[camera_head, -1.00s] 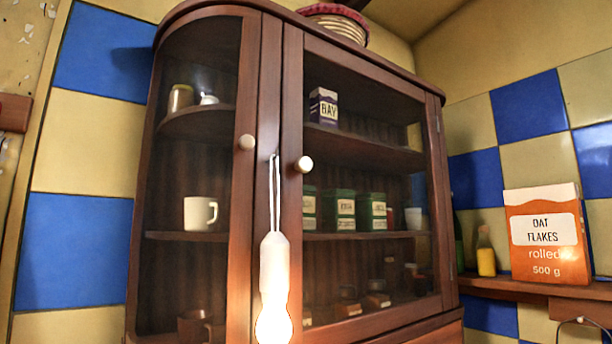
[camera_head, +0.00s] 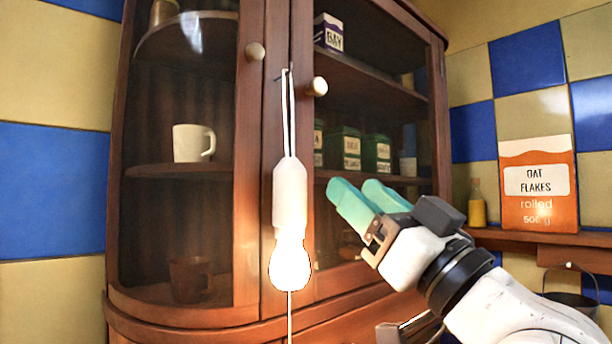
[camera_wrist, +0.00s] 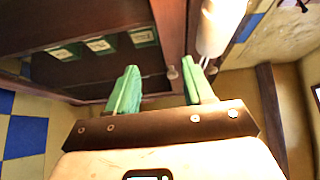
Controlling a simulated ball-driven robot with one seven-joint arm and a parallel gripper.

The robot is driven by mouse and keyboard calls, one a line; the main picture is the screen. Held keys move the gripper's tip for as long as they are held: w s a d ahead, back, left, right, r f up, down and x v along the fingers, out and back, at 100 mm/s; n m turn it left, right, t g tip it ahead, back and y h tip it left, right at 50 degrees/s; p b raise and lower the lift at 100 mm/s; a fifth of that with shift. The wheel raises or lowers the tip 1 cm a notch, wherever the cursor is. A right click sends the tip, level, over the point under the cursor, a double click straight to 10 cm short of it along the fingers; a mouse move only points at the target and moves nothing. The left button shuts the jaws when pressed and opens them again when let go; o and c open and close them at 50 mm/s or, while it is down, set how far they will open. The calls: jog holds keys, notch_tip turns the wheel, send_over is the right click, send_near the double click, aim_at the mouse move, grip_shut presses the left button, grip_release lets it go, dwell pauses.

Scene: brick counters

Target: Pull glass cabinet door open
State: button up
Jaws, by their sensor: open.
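The dark wooden cabinet (camera_head: 268,150) has a curved glass door (camera_head: 150,105) on the left and a flat glass door (camera_head: 385,85) on the right. Both look shut.
A lit bulb in a white holder (camera_head: 290,195) hangs on a cord before the frame between the doors, left of my gripper. Behind glass are a white mug (camera_head: 193,143) and green tins (camera_head: 345,147). An oat flakes box (camera_head: 538,185) stands on the right shelf.

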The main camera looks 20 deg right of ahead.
jog(key=t+y, duration=0.1)
jog(key=t, duration=0.1)
send_near(321, 90)
jog(key=p+x, duration=0.4)
jog(key=x, duration=0.4)
jog(key=shift+w+r, duration=0.1)
jog(key=shift+r, duration=0.05)
jog(key=shift+c, duration=0.3)
jog(key=shift+n, duration=0.3)
grip_shut()
